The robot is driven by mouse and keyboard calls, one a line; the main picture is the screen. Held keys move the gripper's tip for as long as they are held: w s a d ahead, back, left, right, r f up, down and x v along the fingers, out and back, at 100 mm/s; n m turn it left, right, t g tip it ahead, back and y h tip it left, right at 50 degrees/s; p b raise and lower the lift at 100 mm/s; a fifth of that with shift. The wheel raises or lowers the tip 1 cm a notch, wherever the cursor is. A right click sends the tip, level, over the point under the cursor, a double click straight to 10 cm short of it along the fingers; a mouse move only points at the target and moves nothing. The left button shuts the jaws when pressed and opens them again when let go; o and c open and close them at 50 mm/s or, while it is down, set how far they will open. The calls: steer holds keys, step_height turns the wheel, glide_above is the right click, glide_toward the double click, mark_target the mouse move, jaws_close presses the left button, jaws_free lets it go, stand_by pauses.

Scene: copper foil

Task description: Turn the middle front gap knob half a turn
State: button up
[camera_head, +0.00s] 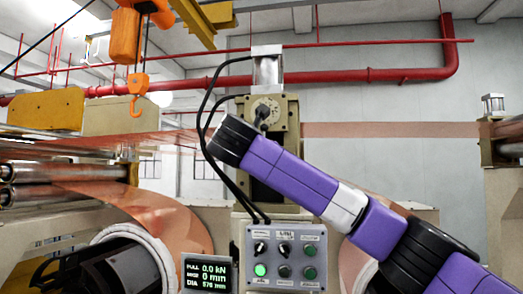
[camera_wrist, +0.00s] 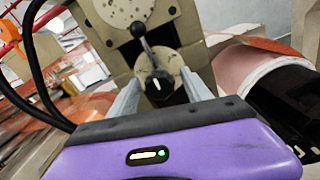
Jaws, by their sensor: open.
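In the wrist view a round black knob (camera_wrist: 160,87) with a white pointer mark sits on a pale round plate on the beige machine column. The pointer is roughly upright in the picture. My gripper (camera_wrist: 161,78) is open, with one pale finger on each side of the knob and a visible gap to it on both sides. I cannot tell how far the fingertips are from the plate in depth. In the head view my purple arm crosses the beige column (camera_head: 291,125), and neither this knob nor my fingers can be made out there.
A black lever (camera_wrist: 143,42) hangs just above the knob from an upper disc (camera_wrist: 120,9); that disc also shows in the head view (camera_head: 264,104). Black cables run down the column's left. A switch panel (camera_head: 286,255) and readout (camera_head: 207,273) stand below, with copper rolls either side.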

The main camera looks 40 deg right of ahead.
steer(key=shift+c, duration=0.3)
jaws_close()
steer(key=shift+m, duration=0.4)
